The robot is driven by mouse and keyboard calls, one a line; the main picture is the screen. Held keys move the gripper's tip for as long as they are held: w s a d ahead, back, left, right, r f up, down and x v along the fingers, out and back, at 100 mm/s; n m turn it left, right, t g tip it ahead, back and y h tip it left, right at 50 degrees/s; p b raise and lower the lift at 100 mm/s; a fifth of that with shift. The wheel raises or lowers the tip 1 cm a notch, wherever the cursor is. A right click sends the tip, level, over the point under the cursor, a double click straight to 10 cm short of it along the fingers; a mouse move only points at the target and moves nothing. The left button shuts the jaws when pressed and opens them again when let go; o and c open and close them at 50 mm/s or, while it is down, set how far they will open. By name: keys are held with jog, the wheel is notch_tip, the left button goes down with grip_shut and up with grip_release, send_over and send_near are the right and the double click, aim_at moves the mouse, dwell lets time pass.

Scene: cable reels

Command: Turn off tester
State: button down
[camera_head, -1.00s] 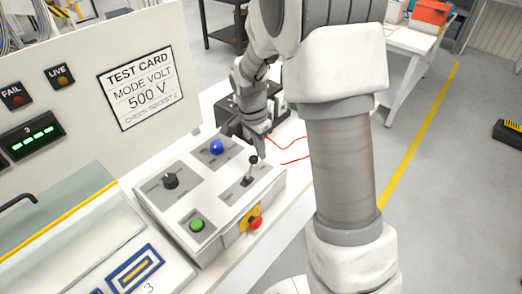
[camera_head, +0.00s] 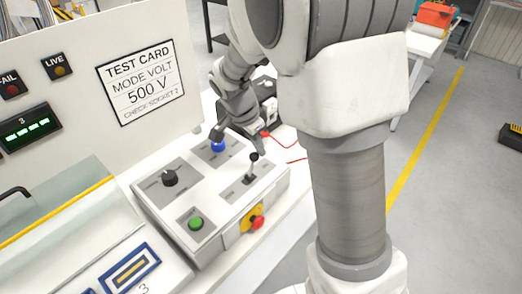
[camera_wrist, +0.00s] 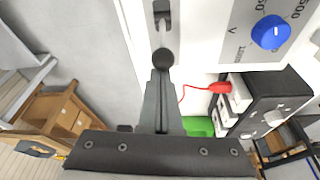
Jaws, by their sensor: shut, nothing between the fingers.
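The tester's control box (camera_head: 215,190) stands on the white bench. Its lever (camera_head: 250,170) with a black ball is at the right, tilted slightly, and it shows at the top of the wrist view (camera_wrist: 163,58). The box also has a blue knob (camera_head: 218,146), a black knob (camera_head: 169,178), a green button (camera_head: 195,223) and a red stop button on yellow (camera_head: 257,222). My gripper (camera_wrist: 161,76) is shut and empty, its tips close to the lever's ball; whether they touch I cannot tell. In the head view, my gripper (camera_head: 259,146) is just behind the lever.
A white panel behind holds a test card (camera_head: 143,83) reading 500 V, a LIVE lamp (camera_head: 59,70), a FAIL lamp (camera_head: 11,89) and a lit green display (camera_head: 28,128). A dark box (camera_wrist: 268,100) with a red plug (camera_wrist: 220,87) and lead stands beyond the control box.

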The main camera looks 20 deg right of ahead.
jog(key=s+a+t+h+b, duration=0.1)
jog(key=b, duration=0.4)
jog(key=s+a+t+h+b, duration=0.1)
jog(key=a+h+b, duration=0.1)
jog(key=b, duration=0.3)
jog(key=shift+a+f, duration=0.1)
jog(key=shift+f, duration=0.1)
jog(key=shift+r+h+p, duration=0.3)
jog(key=shift+r+p, duration=0.05)
jog(key=shift+r, duration=0.3)
jog(key=shift+r, duration=0.7)
jog(key=p, duration=0.1)
send_near(255, 156)
jog(key=r, duration=0.2)
jog(key=s+r, duration=0.1)
jog(key=r, duration=0.1)
jog(key=shift+a, duration=0.15)
